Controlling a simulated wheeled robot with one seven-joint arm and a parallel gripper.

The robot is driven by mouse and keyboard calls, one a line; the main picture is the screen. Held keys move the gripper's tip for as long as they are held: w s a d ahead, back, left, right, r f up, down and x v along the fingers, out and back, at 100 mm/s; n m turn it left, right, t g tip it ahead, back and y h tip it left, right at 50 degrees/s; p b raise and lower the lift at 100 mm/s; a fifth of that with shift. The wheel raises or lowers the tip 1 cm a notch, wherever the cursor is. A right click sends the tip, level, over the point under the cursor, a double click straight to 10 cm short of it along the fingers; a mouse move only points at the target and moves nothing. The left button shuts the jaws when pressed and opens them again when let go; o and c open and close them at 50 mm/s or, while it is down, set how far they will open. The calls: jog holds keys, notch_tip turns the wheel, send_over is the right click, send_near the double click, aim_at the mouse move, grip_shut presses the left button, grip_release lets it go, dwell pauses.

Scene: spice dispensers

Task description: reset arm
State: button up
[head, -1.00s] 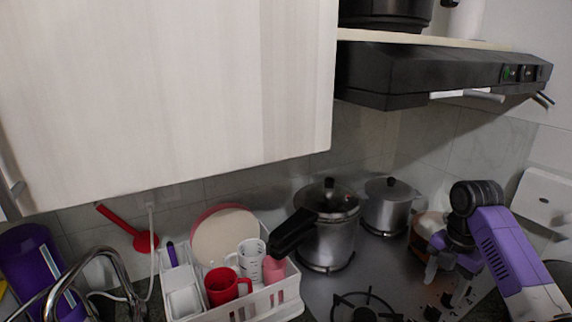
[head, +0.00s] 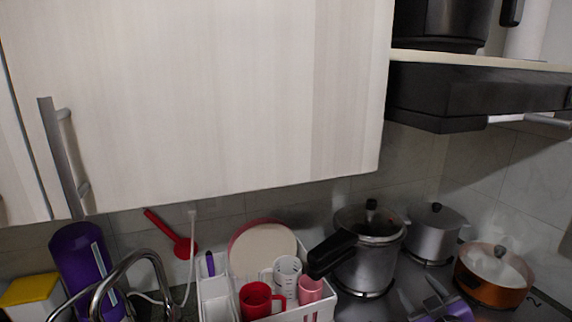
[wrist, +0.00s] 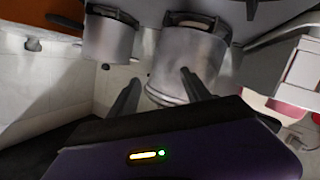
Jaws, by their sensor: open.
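My gripper (head: 437,293) is at the lower right of the head view, low over the stove and in front of the pots. Most of my arm is out of that frame. In the wrist view my gripper (wrist: 160,90) shows two dark fingers spread apart with nothing between them. Beyond the fingers is a metal pot (wrist: 190,62), with a smaller pot (wrist: 108,40) to its left. I see no contact between the fingers and either pot.
A pressure cooker (head: 366,255), a smaller pot (head: 432,238) and an orange pan (head: 492,280) stand on the stove. A white dish rack (head: 322,312) is left of them. A cabinet (head: 200,100) and range hood (head: 470,95) hang above.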

jog(key=s+a+f+m, duration=0.1)
jog(key=s+a, duration=0.2)
jog(key=s, duration=1.3)
jog(key=s+a+f+m+b, duration=0.1)
jog(key=s+a, duration=0.3)
jog(key=s, duration=1.2)
jog(key=s+a+f+m, duration=0.1)
jog(key=s+a+m, duration=0.2)
jog(key=s, duration=1.3)
jog(key=shift+s+a+f+y, duration=0.35)
jog(key=shift+a+f+y, duration=0.05)
jog(key=shift+a, duration=0.05)
